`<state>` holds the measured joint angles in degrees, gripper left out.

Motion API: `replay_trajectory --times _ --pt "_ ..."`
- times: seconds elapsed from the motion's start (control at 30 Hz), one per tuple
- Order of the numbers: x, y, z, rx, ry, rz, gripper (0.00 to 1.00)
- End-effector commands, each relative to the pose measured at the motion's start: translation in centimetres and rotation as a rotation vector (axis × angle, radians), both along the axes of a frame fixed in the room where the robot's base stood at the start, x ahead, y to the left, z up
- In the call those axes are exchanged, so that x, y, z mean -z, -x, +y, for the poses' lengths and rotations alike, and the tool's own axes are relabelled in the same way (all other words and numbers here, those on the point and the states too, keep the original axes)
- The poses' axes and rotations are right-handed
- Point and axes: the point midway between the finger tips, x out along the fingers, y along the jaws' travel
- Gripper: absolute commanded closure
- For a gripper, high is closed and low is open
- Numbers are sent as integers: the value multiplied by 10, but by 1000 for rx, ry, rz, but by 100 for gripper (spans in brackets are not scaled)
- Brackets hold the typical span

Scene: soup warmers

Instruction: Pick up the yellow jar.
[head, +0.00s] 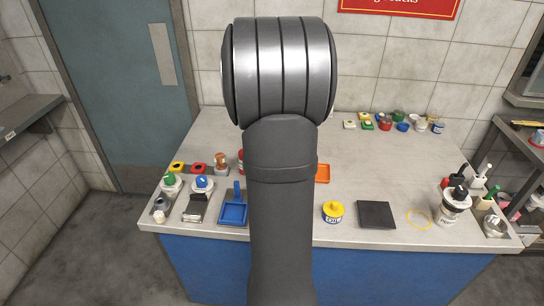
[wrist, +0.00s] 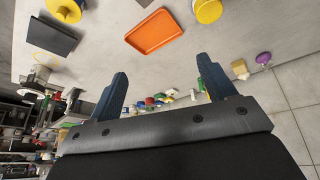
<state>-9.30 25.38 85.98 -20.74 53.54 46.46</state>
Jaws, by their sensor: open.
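A yellow-lidded jar (head: 333,212) with a pale label stands near the front of the counter, left of a black square pad. In the wrist view, the yellow-lidded jar (wrist: 65,10) is at the top left, cut by the edge. A second yellow, round-topped thing (wrist: 208,10) is at the top of the wrist view, also cut off; I cannot tell whether it is a jar. My gripper (wrist: 162,80) is open, with nothing between its blue fingers, and is apart from both. In the head view my arm hides the gripper.
An orange tray (wrist: 155,32) lies between the two yellow things in the wrist view. The black pad (head: 376,214) and a yellow ring (head: 418,219) lie right of the jar. A blue dustpan-like tray (head: 233,211) is on the left. Several small colored items line the back.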

Motion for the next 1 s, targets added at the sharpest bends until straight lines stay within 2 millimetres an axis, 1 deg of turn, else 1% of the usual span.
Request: replay_trajectory --times 0.03,0.1,0.2,0.3,0.37,0.43,0.7,0.8,0.9,1.0 --pt "9 -9 27 -6 -15 -2 24" --pt "18 -18 54 2 -34 -9 24" --pt "27 -24 79 11 -54 -15 24" --pt "33 -27 89 16 -61 -17 24" --pt "39 -30 89 18 -63 -17 24" --pt "49 -33 87 19 -63 -16 24" --pt "104 -53 75 18 -62 -16 24" --pt "122 -59 71 19 -63 -16 24" --pt "134 -64 68 18 -63 -17 24" --pt "141 -67 67 18 -63 -19 24"
